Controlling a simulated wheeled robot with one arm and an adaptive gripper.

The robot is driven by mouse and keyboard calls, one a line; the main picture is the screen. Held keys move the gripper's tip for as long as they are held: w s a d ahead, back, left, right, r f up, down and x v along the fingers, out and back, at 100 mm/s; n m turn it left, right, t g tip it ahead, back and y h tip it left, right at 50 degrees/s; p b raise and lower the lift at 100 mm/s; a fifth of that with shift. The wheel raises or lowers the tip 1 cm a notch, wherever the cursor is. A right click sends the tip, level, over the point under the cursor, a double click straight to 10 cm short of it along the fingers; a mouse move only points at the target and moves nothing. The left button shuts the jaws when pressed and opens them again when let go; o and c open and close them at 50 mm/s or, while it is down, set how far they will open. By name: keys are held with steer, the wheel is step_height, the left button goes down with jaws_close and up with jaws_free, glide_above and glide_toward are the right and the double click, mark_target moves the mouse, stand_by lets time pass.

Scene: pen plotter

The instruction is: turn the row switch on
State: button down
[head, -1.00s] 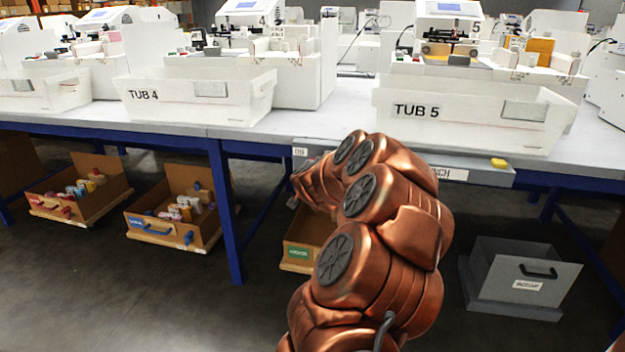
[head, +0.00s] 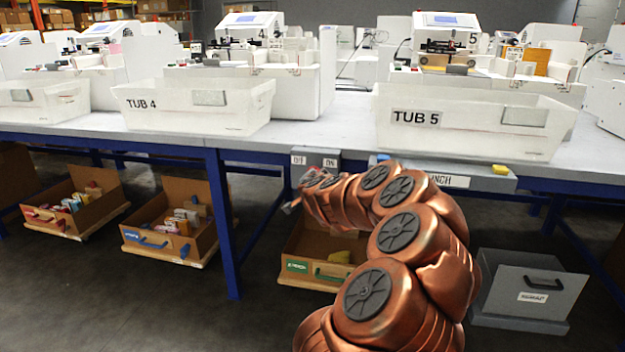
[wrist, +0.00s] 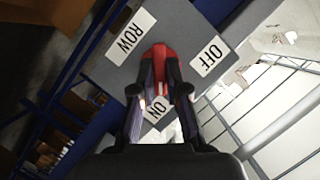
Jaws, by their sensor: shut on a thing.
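The row switch box (head: 316,158) is a grey box under the table's front edge, with OFF and ON labels in the head view. In the wrist view the box face (wrist: 182,30) carries a ROW label (wrist: 131,33), an OFF label (wrist: 210,56) and an ON label (wrist: 157,111). The red switch handle (wrist: 157,53) stands between my fingers. My gripper (wrist: 162,72) is shut on this handle, and its fingers partly cover the ON label. In the head view my gripper (head: 296,203) is just below the box, and my arm hides part of it. The handle's exact position is unclear.
White tubs labelled TUB 4 (head: 196,118) and TUB 5 (head: 470,135) stand on the table above. Blue table legs (head: 226,225) rise left of my arm. A cardboard bin (head: 312,272) and a grey bin (head: 520,290) sit below on the floor.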

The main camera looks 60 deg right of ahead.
steer(key=c, duration=1.2)
jaws_free()
steer(key=shift+s+a, duration=0.1)
steer(key=shift+s, duration=0.05)
steer(key=shift+v, duration=5.9)
